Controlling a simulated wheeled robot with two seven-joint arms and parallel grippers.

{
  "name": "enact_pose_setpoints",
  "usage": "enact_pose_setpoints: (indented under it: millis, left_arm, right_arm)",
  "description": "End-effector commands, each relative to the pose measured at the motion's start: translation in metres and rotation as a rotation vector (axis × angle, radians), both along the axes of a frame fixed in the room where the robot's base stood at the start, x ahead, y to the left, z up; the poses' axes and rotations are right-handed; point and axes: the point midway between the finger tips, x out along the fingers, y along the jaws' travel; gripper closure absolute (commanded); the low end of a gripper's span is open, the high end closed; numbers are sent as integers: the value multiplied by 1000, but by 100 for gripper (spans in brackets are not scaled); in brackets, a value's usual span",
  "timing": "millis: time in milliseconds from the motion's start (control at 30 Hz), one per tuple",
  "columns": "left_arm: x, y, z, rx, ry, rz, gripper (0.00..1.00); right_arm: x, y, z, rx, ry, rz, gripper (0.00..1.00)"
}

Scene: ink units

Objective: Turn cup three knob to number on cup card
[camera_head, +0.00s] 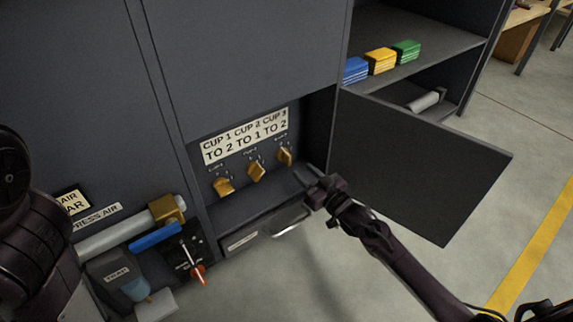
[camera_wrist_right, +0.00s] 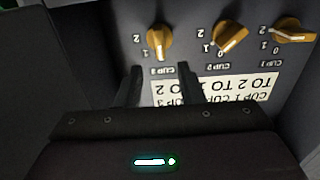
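The cup three knob (camera_head: 285,156) is an orange lever knob, rightmost of three on the panel in the head view. In the upside-down wrist view the cup three knob (camera_wrist_right: 158,42) is at the left, its white mark pointing down toward its label; a 2 shows to its left. The cup card (camera_head: 245,137) above the knobs reads CUP 1 TO 2, CUP 2 TO 1, CUP 3 TO 2. My right gripper (camera_head: 314,184) is at the recess opening, low right of the knob. In the wrist view its fingers (camera_wrist_right: 158,84) are apart and empty, with the knob beyond them. My left gripper is out of view.
The cup two knob (camera_head: 257,171) and cup one knob (camera_head: 223,187) sit left of cup three. An open dark door (camera_head: 420,165) stands right of the recess. Coloured stacks stand on a shelf (camera_head: 440,50) at the back.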

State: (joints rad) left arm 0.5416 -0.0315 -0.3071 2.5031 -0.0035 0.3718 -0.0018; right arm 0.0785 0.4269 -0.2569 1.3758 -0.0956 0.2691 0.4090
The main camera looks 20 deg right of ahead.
Motion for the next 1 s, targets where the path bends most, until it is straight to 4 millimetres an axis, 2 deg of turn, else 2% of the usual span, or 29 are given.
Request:
enact_pose_setpoints:
  millis: [200, 500, 867, 1000]
  left_arm:
    - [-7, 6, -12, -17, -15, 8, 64]
    - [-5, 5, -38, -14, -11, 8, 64]
    - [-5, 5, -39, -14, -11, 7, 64]
    - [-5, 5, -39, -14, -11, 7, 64]
  right_arm:
    - [27, 10, -3, 0, -4, 0, 65]
    - [66, 24, -2, 1, -2, 0, 65]
    - [72, 26, 0, 0, 1, 0, 65]
    - [71, 26, 0, 0, 1, 0, 81]
